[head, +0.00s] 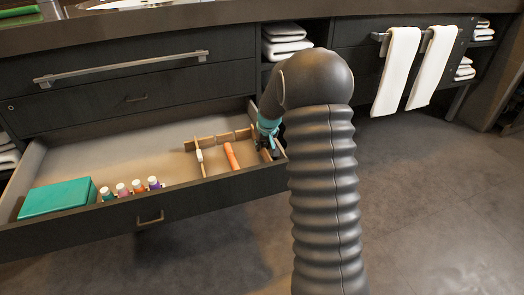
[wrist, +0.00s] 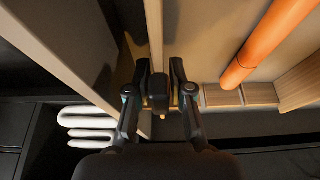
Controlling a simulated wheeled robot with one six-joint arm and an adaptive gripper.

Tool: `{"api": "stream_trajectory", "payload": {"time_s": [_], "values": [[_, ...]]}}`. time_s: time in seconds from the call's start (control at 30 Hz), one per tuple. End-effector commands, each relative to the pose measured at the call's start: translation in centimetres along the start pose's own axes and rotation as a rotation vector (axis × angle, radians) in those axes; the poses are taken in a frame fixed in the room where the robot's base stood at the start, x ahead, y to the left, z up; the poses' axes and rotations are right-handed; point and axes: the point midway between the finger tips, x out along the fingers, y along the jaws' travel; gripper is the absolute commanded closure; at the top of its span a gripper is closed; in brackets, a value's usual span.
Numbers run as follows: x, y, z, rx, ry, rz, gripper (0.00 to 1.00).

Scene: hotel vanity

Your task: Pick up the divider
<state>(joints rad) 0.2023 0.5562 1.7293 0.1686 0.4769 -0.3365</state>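A thin, light wooden divider slat (wrist: 153,28) runs down from the top of the wrist view to between the fingertips of my gripper (wrist: 160,68). In the head view my gripper (head: 268,146) is low in the right end of the open drawer, mostly hidden by my arm. Another wooden slat (head: 200,160) and a notched wooden rail (head: 222,138) stand left of it.
An orange cylinder (head: 231,156) lies beside my gripper and also shows in the wrist view (wrist: 262,42). A teal box (head: 57,197) and several small bottles (head: 122,190) are farther left in the drawer. The drawer's side wall (wrist: 65,45) is close to my gripper.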

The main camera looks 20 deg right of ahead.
Motion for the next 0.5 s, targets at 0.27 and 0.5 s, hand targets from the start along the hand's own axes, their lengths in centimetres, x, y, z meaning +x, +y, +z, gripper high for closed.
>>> {"api": "stream_trajectory", "payload": {"time_s": [0.27,0.5], "values": [[2.0,0.0,0.0,0.0,0.0,0.0,0.79],[2.0,0.0,0.0,-0.001,0.0,0.0,0.97]]}}
